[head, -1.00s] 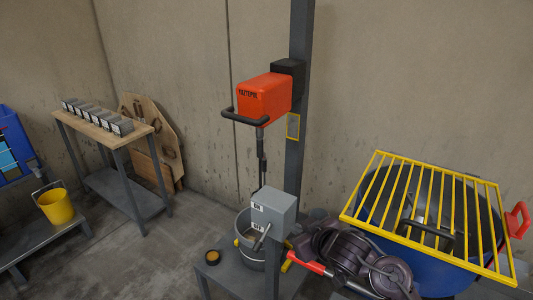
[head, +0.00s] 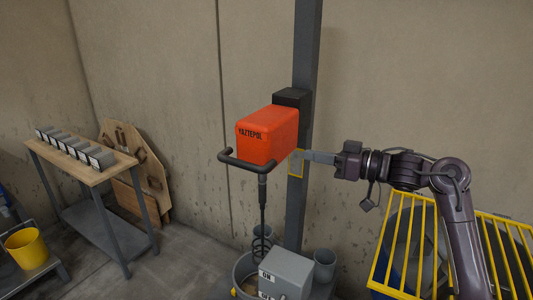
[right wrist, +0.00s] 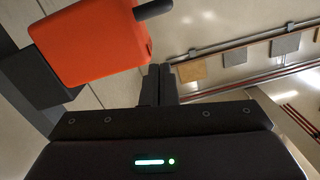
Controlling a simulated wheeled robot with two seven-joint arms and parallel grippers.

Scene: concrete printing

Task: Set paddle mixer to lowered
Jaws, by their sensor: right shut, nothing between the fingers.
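The paddle mixer (head: 266,136) has an orange head with a black U-shaped handle (head: 255,163) at its front. It sits on a grey upright post (head: 306,60) by a black bracket (head: 291,97). Its shaft with a spiral paddle (head: 262,235) hangs down over the bucket (head: 243,270); the grey box hides part of the bucket. My right gripper (head: 308,157) is shut and empty, just right of the orange head, in front of the post. My left gripper is not in view.
A grey control box (head: 287,270) stands in front of the bucket. A blue drum with a yellow grate (head: 428,235) is at the lower right, under my right arm. A table (head: 112,172) with several small blocks and a yellow bucket (head: 27,250) are at left.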

